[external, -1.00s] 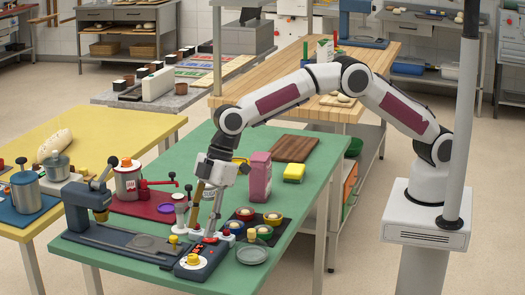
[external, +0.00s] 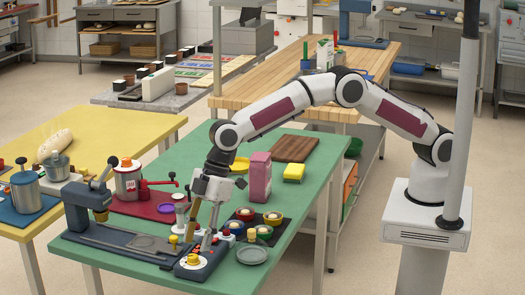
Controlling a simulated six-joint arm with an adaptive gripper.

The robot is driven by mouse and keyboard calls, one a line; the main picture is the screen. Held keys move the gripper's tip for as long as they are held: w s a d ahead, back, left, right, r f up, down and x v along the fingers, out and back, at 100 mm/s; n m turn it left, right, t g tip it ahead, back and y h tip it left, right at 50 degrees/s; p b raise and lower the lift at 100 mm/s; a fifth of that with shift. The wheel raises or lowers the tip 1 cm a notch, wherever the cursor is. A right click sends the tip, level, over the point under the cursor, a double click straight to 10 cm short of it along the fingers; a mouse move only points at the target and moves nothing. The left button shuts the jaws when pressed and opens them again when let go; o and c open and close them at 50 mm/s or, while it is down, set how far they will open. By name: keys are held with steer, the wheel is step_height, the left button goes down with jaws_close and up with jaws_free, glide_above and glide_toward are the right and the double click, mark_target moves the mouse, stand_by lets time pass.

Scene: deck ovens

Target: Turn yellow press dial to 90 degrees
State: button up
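The yellow press dial (external: 193,260) sits on the dark blue control box at the front right end of the press (external: 118,243). It is small here, and its angle cannot be read. My gripper (external: 199,240) points down just above and behind the dial. Its two fingers look spread apart, with nothing visible between their tips. I cannot tell whether a fingertip touches the box. The fingers hide the back part of the control box.
A second yellow knob (external: 174,240) stands close left of my gripper. Small bowls (external: 245,214) on a dark mat and a grey-green dish (external: 252,255) lie to the right. A pink carton (external: 260,177) stands behind.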

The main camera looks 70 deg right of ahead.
mark_target(193, 256)
steer(key=shift+x, duration=1.9)
steer(key=c, duration=1.1)
